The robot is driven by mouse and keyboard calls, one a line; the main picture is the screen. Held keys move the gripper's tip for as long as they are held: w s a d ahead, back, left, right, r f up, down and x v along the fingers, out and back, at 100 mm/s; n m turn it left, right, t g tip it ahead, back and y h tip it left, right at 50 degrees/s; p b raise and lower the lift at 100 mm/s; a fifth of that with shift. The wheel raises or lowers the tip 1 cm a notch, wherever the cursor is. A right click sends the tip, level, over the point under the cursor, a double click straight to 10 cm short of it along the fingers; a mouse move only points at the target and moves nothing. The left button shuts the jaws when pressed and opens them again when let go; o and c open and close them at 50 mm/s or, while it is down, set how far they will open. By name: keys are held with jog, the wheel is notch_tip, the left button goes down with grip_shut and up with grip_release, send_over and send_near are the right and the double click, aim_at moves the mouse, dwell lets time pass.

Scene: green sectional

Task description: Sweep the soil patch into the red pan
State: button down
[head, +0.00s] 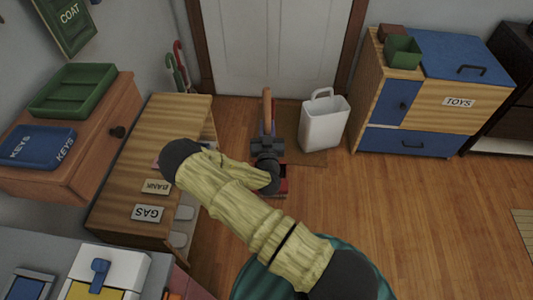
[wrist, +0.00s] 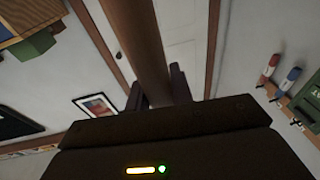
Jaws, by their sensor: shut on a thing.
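My gripper (head: 267,135) reaches down near the floor in front of the white door. It is shut on an upright wooden handle (head: 267,105). In the wrist view the brown handle (wrist: 138,40) runs between the two dark fingers of my gripper (wrist: 160,88). The handle's lower end is hidden by my gripper and arm. A small red piece (head: 284,186), perhaps the edge of the red pan, shows just below my gripper in the head view, mostly covered by my arm.
A toy cabinet (head: 425,115) stands at the right.

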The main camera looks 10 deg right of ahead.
jog(key=w+f+h+b, duration=0.1)
jog(key=w+f+b, duration=0.1)
jog(key=f+b, duration=0.6)
jog(key=w+f+m+h+b, duration=0.1)
jog(key=w+f+b, duration=0.2)
jog(key=f+b, duration=0.5)
jog(key=d+b, duration=0.1)
jog(key=b, duration=0.6)
jog(key=shift+w+f+b, duration=0.2)
jog(key=shift+f+b, duration=0.1)
jog(key=shift+b, duration=0.05)
jog(key=shift+r+p, duration=0.15)
jog(key=shift+p, duration=0.15)
notch_tip(320, 180, down, 7)
jog(key=b, duration=0.5)
